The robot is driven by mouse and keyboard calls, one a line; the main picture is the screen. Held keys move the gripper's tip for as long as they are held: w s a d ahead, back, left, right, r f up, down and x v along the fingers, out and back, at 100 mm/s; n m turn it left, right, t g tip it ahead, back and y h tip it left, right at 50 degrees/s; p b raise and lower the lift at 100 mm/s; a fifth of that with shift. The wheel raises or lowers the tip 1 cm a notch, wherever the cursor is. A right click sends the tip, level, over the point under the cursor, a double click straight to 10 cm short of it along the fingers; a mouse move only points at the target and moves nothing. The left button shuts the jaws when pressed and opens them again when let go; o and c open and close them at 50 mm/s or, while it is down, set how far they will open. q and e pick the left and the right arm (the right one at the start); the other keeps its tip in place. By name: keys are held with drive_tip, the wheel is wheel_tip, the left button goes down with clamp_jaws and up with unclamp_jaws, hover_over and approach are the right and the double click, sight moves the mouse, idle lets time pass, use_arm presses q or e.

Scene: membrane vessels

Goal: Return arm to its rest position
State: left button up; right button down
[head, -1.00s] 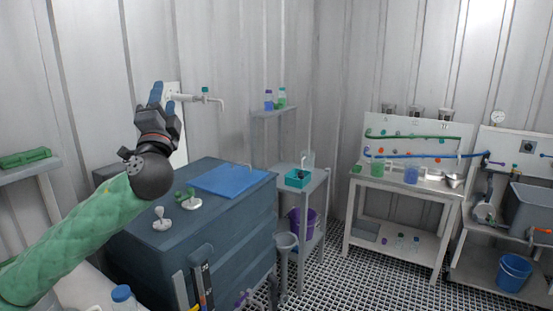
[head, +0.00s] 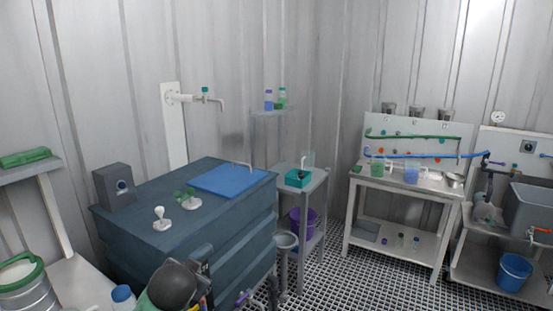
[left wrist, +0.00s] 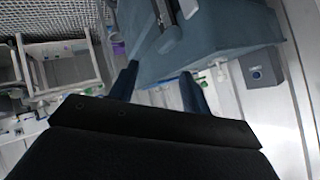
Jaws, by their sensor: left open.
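My left arm shows low in the head view as a dark round wrist joint (head: 172,287) and a bit of green sleeve, in front of the blue-grey tank (head: 240,235). Its fingers cannot be made out clearly there. In the left wrist view my left gripper (left wrist: 158,88) shows two blue fingers spread apart with nothing between them. The tank also shows beyond them in that view (left wrist: 215,35), apparently upside down. My right gripper is in neither view.
The tank top holds a blue lid (head: 228,181), a dark box (head: 115,187) and small valve fittings (head: 190,200). A wall tap (head: 205,97) sits above. A metal pail (head: 25,285) and a blue-capped bottle (head: 122,297) stand at lower left. Grated floor lies to the right.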

use_arm(q)
drive_tip(key=s+d+f+n+g+h, duration=0.1)
drive_tip(key=s+d+f+g, duration=0.1)
drive_tip(key=s+f, duration=0.8)
drive_tip(key=s+d+f+n+g, duration=0.1)
drive_tip(key=s+f+g, duration=0.3)
drive_tip(key=s+f, duration=0.7)
drive_tip(key=s+d+f+n+g+h, duration=0.1)
drive_tip(key=s+d+f+g, duration=0.1)
drive_tip(key=s+f, duration=0.9)
drive_tip(key=s+g, duration=0.1)
drive_tip(key=s, duration=0.2)
drive_tip(key=shift+s+d+f+h, duration=0.25)
drive_tip(key=shift+s+d+h, duration=0.05)
drive_tip(key=shift+s+d, duration=0.1)
